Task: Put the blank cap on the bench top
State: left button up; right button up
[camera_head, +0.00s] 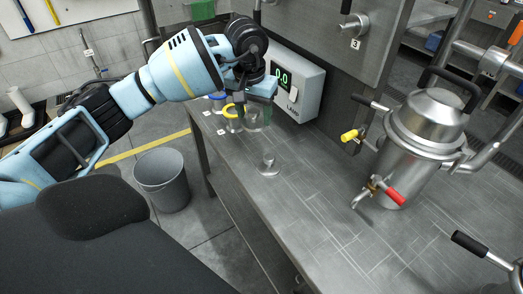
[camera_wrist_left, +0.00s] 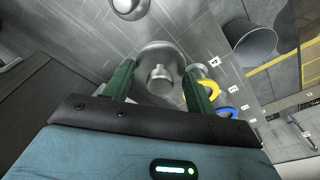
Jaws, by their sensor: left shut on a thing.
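In the head view the fingers largely hide the cap. A similar small metal piece with a knob (camera_head: 268,165) stands on the bench below the gripper. My right gripper is not in view.
A yellow ring (camera_head: 230,111) and a blue ring (camera_head: 217,96) are at the bench's left edge. A grey bin (camera_head: 162,180) is on the floor. The bench middle is clear.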

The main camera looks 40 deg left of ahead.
aim_at(252, 113)
pick_arm(q)
jog(key=shift+f, duration=4.45)
jog(key=o, duration=1.1)
jog(key=shift+f, duration=0.15)
jog(key=shift+c, duration=0.2)
jog(key=r, duration=0.4)
jog(key=s+r, duration=0.1)
jog(key=r, duration=0.7)
jog(key=shift+s+d+r, duration=0.15)
jog(key=shift+s, duration=0.05)
